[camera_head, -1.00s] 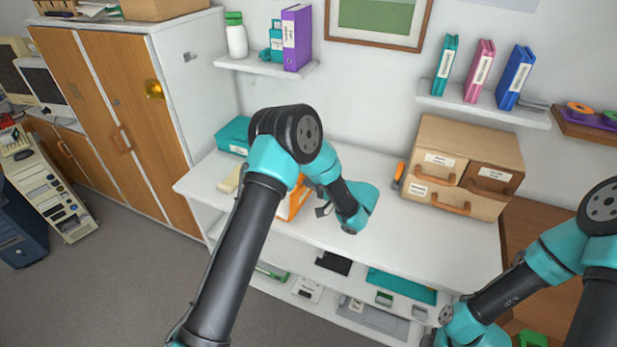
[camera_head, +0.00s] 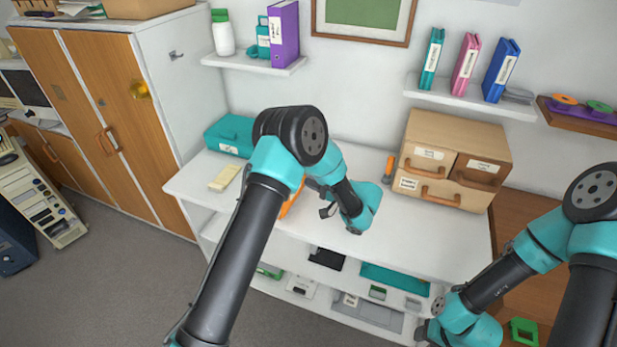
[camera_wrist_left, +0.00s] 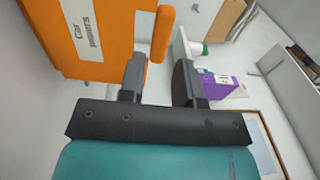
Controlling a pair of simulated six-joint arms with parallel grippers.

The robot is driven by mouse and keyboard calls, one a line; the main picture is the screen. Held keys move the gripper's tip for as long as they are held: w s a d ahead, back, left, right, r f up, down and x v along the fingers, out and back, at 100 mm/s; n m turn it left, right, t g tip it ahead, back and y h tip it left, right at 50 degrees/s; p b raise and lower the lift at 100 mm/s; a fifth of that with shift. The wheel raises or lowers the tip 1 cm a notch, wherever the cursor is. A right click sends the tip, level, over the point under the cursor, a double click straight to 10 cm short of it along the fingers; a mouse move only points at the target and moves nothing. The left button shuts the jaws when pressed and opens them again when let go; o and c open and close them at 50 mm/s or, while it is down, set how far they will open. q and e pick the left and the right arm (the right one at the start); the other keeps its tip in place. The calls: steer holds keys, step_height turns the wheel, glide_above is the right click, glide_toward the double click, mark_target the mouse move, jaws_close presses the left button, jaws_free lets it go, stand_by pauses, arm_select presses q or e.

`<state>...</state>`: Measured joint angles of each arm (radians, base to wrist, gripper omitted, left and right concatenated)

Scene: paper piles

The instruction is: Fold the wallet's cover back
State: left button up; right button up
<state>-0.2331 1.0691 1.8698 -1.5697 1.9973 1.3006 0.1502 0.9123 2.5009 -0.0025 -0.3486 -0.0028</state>
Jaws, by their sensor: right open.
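The orange wallet (camera_head: 291,204) lies on the white desk, mostly hidden behind my left arm in the head view. In the left wrist view its flat orange face (camera_wrist_left: 100,50) fills the upper left, with a white "Car papers" label. A rounded orange strip (camera_wrist_left: 162,35) stands beside it, beyond the fingers; I cannot tell how it joins the wallet. My left gripper (camera_head: 326,210) is beside the wallet. Its two dark fingers (camera_wrist_left: 158,80) are apart, with nothing visibly clamped between them. My right arm is at the lower right; its gripper is not seen.
A teal box (camera_head: 229,134) and a cream block (camera_head: 225,177) lie on the desk (camera_head: 390,235) at left. A tan drawer unit (camera_head: 452,160) stands at back right, an orange-handled item (camera_head: 389,168) beside it. The desk's front middle is clear. Shelves lie below.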

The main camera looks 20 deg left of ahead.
arm_select(q)
steer(key=shift+s+d, duration=0.1)
steer(key=shift+d, duration=0.7)
steer(key=o, duration=0.6)
steer(key=shift+c, duration=0.2)
steer(key=shift+d, duration=0.2)
